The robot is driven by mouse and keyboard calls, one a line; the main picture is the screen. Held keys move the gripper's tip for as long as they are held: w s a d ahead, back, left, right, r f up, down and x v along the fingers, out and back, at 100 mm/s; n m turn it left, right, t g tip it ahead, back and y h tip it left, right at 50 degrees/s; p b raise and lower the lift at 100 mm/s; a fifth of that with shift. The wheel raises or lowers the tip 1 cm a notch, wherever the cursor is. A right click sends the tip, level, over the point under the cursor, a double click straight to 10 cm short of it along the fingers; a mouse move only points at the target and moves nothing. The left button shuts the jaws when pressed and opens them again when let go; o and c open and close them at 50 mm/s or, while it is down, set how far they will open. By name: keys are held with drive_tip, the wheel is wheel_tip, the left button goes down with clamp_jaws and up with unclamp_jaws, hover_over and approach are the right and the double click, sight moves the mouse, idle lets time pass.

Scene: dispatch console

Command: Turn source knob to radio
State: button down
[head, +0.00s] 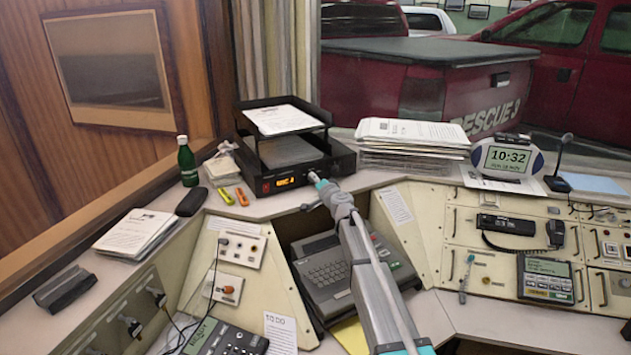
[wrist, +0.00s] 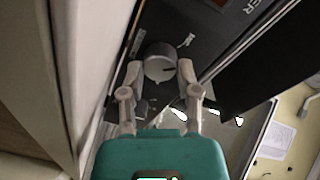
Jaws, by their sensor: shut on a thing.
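The source knob (wrist: 160,54) is a round grey dial on the dark front of the black desk unit (head: 345,160).
A black paper tray (head: 284,135) stands on the unit. A green bottle (head: 187,160) and two highlighters (head: 242,197) are to its left. A paper stack (head: 413,141) and a clock (head: 506,157) are to the right. A keyboard device (head: 335,274) sits below my arm.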

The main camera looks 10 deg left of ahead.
drive_tip(key=m, duration=0.4)
drive_tip(key=shift+m+p, duration=0.3)
drive_tip(key=shift+m, duration=1.5)
drive_tip(key=shift+g, duration=0.3)
drive_tip(key=shift+c, duration=1.6)
unclamp_jaws()
drive_tip(key=shift+n, duration=0.4)
